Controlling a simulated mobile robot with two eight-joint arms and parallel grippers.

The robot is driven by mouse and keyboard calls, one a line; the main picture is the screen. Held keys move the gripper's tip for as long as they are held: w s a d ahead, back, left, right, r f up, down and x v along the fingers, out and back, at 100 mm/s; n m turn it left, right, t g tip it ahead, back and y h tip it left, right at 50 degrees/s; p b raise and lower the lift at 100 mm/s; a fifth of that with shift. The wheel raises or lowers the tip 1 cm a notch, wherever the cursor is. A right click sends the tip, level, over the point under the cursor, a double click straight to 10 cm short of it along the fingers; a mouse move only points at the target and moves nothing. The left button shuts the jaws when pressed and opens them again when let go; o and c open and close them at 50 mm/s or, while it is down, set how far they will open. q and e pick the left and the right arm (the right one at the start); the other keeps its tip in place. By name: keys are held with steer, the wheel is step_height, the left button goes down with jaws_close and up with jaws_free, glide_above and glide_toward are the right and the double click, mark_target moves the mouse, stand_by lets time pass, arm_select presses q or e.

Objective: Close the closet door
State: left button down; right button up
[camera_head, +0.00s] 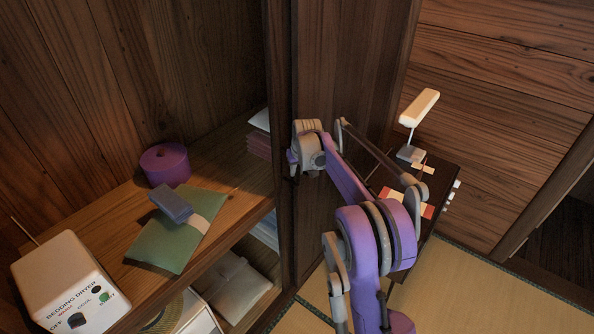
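The closet stands open on the left, its wooden shelves (117,217) exposed. The closet door (352,62) is a dark wooden panel right of the opening, with its near upright edge beside the shelves. My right arm, purple and grey, reaches up from the bottom right. My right gripper (292,162) is at the left edge of the door, in front of it. Its fingers are small and partly hidden by the wrist, so I cannot tell whether they are open or touch the door. My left gripper is out of view.
The upper shelf holds a white bedding dryer (60,275), a purple roll (166,164) and a green folded cloth (178,238). A lower shelf holds a pale bundle (236,287). Right of the door stands a dark low table (436,192) with a white lamp (419,107). Tatami (470,290) is clear at lower right.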

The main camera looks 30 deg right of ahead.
jaws_close()
stand_by(1.1)
